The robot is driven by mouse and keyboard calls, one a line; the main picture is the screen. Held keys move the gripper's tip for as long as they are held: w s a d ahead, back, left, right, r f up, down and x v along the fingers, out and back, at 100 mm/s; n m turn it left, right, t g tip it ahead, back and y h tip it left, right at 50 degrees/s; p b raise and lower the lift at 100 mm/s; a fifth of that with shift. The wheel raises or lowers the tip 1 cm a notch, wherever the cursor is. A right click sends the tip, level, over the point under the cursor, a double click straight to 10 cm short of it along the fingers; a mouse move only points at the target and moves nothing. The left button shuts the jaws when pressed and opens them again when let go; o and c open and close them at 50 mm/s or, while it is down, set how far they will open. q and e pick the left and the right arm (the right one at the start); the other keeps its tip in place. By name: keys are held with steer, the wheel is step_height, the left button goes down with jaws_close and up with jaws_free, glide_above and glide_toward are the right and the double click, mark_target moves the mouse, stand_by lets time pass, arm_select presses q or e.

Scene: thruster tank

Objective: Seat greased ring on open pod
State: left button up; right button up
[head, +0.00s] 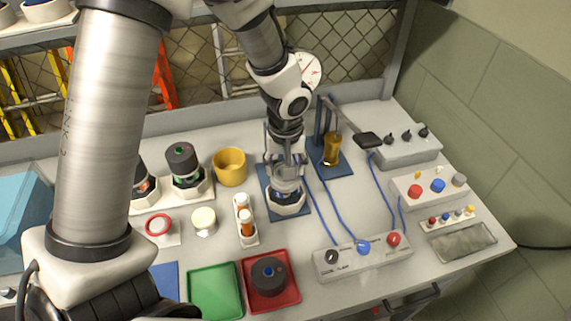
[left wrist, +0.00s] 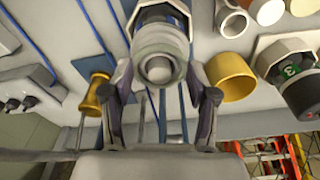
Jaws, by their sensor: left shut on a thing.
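The open pod (head: 288,203) stands upright in a white angular base on a blue mat, in the middle of the bench. Blue shows on its body in the left wrist view (left wrist: 170,14). My left gripper (head: 286,172) points down right over it. Its fingers (left wrist: 160,98) are shut on a pale grey-green round piece, which I take as the ring (left wrist: 158,68). It is lined up with the pod's top; whether it touches is unclear. A dark cap with a blue dot (head: 269,274) lies in the red tray. My right gripper is in neither view.
A yellow cup (head: 230,167) and capped pods (head: 183,163) stand left of the open pod. A gold part (head: 331,150) and blue cables are close on the right.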

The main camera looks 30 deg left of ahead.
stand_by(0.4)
arm_select(q)
steer(key=o, duration=0.9)
steer(key=r, duration=0.4)
steer(key=s+r, duration=0.1)
steer(key=r, duration=0.3)
steer(key=d+r, duration=0.1)
steer(key=r, duration=0.2)
steer(key=shift+s+r, duration=0.15)
steer(key=shift+r, duration=0.25)
